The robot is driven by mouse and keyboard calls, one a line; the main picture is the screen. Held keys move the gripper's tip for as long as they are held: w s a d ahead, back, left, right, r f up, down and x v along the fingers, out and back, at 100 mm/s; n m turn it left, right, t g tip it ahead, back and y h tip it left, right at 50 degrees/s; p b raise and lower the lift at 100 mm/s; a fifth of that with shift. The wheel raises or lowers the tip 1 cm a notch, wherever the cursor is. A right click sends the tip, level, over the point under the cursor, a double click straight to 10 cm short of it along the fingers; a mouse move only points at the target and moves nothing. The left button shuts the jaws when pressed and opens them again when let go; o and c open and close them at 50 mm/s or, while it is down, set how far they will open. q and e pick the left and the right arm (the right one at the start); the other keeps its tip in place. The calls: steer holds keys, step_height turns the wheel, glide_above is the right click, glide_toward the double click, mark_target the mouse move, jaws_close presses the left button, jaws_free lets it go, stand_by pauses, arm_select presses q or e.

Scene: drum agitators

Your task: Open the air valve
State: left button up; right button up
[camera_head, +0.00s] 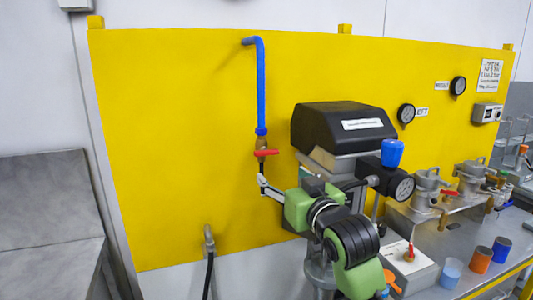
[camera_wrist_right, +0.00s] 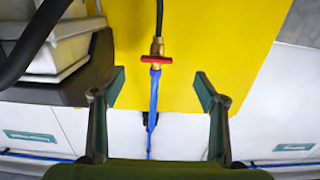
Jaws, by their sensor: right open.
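The air valve is a brass fitting with a red lever handle (camera_head: 266,152) at the lower end of a blue pipe (camera_head: 261,85) on the yellow panel. The handle lies crosswise to the pipe. In the right wrist view the red handle (camera_wrist_right: 156,60) shows between and beyond the fingertips. My right gripper (camera_head: 263,182) is just below the valve in the head view, and its fingers are spread with nothing between them. It also shows in the right wrist view (camera_wrist_right: 160,84). The gripper looks apart from the handle. My left gripper is out of view.
A machine with a black cover (camera_head: 343,128) and a gauge (camera_head: 401,187) stands close to the right of the valve. A metal bench (camera_head: 455,262) with cups and drum agitators is farther right. The yellow panel (camera_head: 170,140) left of the valve is clear, except for a low hose fitting (camera_head: 209,238).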

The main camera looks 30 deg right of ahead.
mark_target(268, 153)
steer(key=p+x, duration=0.1)
steer(key=x, duration=0.3)
steer(key=r+p+x, duration=0.1)
steer(key=x, duration=0.3)
steer(key=r+p+x, duration=0.1)
steer(key=x, duration=0.3)
steer(key=shift+w+d+p, duration=0.25)
steer(key=shift+d+p, duration=0.05)
steer(key=shift+d, duration=0.05)
steer(key=shift+w+d, duration=0.1)
steer(key=shift+w, duration=0.5)
steer(key=c, duration=1.1)
